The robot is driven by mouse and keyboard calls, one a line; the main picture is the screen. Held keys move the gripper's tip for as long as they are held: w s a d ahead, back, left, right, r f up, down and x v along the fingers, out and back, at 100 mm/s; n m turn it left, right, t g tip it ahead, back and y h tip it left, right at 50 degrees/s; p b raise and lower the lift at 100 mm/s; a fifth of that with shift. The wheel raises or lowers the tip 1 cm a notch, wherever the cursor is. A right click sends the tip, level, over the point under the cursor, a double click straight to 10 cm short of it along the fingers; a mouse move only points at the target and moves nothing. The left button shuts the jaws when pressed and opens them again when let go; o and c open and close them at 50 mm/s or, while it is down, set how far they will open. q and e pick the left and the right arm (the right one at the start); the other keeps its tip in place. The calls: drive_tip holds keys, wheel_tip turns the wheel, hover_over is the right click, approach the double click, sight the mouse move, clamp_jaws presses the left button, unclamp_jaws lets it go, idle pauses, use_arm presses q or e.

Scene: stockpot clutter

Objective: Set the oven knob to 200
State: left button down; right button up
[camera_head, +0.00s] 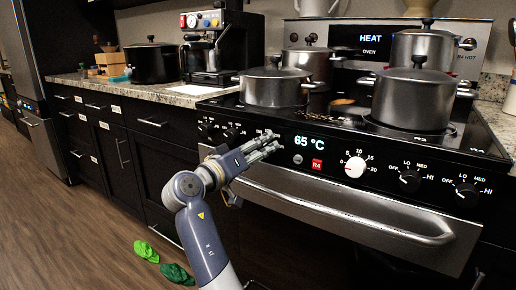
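The oven's control panel (335,149) runs across its front. A green display (309,143) on it reads 65 °C. No knob marked 200 is readable, and the gripper hides part of the panel. A white knob (355,167) with a scale of about 0 to 20 is right of the display.
Black knobs (409,181) marked LO, MED and HI line the right of the panel. The oven handle (340,207) juts out below. Several lidded pots (413,100) stand on the cooktop. Green leaf-like items (146,251) lie on the floor at left.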

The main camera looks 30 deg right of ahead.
drive_tip(key=shift+r, duration=0.2)
wheel_tip(320, 180, up, 10)
drive_tip(key=shift+f, duration=0.15)
idle(0.4)
